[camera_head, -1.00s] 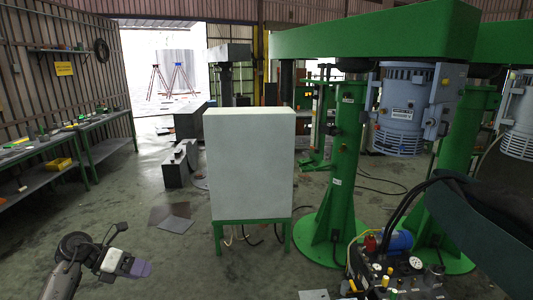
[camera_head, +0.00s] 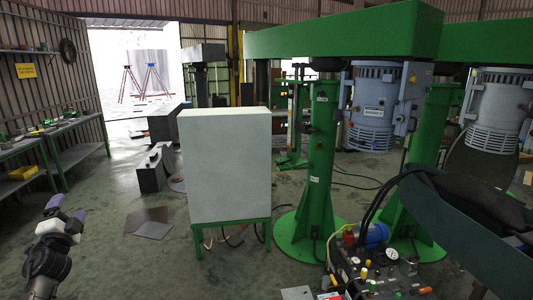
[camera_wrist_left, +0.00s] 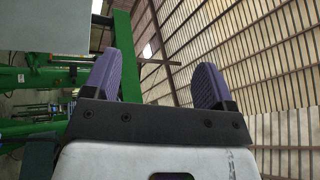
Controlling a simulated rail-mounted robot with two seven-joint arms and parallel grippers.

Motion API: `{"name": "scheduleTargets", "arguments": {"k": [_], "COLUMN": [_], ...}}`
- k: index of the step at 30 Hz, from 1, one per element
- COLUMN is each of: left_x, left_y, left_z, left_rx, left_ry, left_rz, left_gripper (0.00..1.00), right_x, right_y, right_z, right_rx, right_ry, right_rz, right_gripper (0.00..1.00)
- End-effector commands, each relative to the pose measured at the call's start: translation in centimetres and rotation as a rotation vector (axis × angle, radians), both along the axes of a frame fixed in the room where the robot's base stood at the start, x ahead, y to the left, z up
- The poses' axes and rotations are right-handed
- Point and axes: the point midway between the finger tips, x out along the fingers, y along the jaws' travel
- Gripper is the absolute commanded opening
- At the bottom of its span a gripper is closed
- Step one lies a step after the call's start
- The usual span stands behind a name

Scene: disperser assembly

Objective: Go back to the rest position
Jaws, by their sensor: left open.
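My left gripper (camera_head: 67,209) is at the lower left of the head view, raised in front of the floor and pointing up. In the left wrist view its two purple fingers (camera_wrist_left: 159,82) stand well apart with nothing between them. It is open and empty. Behind the fingers, the left wrist view shows the ribbed wall and roof and green framework. My right gripper is not seen in either view.
A white cabinet on a green stand (camera_head: 225,165) is in the middle. Green disperser columns (camera_head: 318,160) with blue-grey motors (camera_head: 372,108) stand to the right. A pump unit with valves (camera_head: 375,270) is at the lower right. Workbenches (camera_head: 75,125) line the left wall. The floor between is mostly clear.

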Motion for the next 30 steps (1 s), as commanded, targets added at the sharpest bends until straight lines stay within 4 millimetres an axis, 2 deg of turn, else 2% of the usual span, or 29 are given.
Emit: {"name": "scheduleTargets", "arguments": {"k": [3, 6, 11, 15, 18, 24, 26, 27, 30], "left_x": [-0.9, -1.9, -4.2, -6.2, -7.6, -10.1, -10.8, -11.0, -11.8], "left_y": [3.5, 5.7, 6.8, 5.9, 4.9, 2.4, 1.6, 0.6, -1.4], "left_z": [-2.4, -5.3, -10.9, -14.9, -16.9, -19.7, -20.3, -21.8, -24.1], "left_rx": [-0.268, -0.497, -0.843, -1.068, -1.187, -1.367, -1.412, -1.381, -1.34], "left_ry": [0.044, 0.106, 0.259, 0.404, 0.503, 0.694, 0.753, 0.761, 0.785], "left_rz": [0.164, 0.295, 0.488, 0.612, 0.678, 0.785, 0.814, 0.801, 0.779], "left_gripper": [0.78, 0.78, 0.78, 0.78, 0.78, 0.78, 0.78, 0.78, 0.78], "right_x": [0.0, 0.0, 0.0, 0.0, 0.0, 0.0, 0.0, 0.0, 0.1], "right_y": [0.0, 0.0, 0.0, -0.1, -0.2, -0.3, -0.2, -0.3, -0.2], "right_z": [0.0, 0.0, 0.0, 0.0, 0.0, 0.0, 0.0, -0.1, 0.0], "right_rx": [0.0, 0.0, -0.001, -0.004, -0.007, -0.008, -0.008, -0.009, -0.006], "right_ry": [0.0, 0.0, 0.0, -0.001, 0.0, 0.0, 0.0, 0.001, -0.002], "right_rz": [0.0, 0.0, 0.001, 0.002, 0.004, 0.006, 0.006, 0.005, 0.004], "right_gripper": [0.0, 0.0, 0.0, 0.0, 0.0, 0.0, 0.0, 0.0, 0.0]}}
